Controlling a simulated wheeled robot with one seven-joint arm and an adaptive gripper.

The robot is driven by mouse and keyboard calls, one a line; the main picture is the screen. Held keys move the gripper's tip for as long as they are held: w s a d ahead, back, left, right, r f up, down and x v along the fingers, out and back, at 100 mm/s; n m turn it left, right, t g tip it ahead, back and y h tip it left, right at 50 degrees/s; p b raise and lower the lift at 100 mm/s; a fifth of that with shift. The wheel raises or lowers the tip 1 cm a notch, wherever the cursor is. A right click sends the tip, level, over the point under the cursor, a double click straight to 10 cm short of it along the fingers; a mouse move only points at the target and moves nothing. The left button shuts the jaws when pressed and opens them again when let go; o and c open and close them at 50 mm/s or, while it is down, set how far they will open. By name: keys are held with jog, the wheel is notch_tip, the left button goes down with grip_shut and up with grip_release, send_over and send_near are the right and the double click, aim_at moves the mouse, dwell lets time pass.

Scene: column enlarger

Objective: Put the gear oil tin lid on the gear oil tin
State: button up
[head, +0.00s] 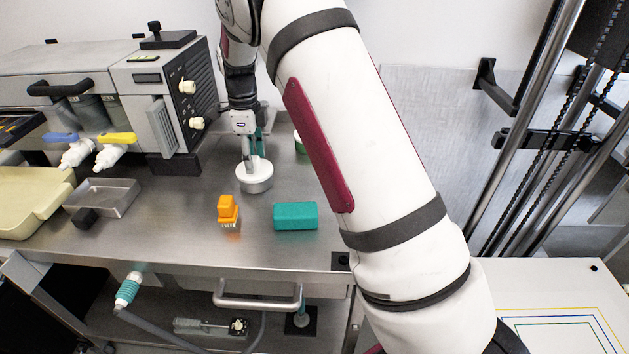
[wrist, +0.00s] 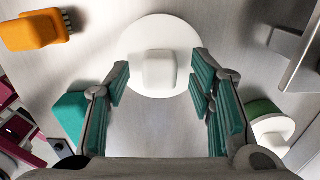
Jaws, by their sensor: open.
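A white round lid-like piece with a raised blocky knob (wrist: 158,70) shows at the top middle of the wrist view. In the head view it is the white round piece (head: 254,182) on the steel bench; whether it is one piece or a lid on a tin I cannot tell. My gripper (head: 251,160) is directly above it, pointing down. In the wrist view my gripper's teal-padded fingers (wrist: 160,78) are open, one either side of the knob, with gaps showing. A green round thing with white (head: 299,142), possibly the tin, is behind, partly hidden by my arm; it also shows at right in the wrist view (wrist: 262,108).
An orange brush (head: 228,210) and a teal block (head: 296,216) lie in front of the white piece. A metal tray (head: 105,198) and a machine with levers (head: 150,100) stand at left. The bench front between brush and tray is clear.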

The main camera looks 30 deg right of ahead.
jog(key=shift+r, duration=0.15)
jog(key=shift+r+p, duration=1)
jog(key=shift+r, duration=2.8)
jog(key=shift+r, duration=0.1)
notch_tip(320, 180, up, 12)
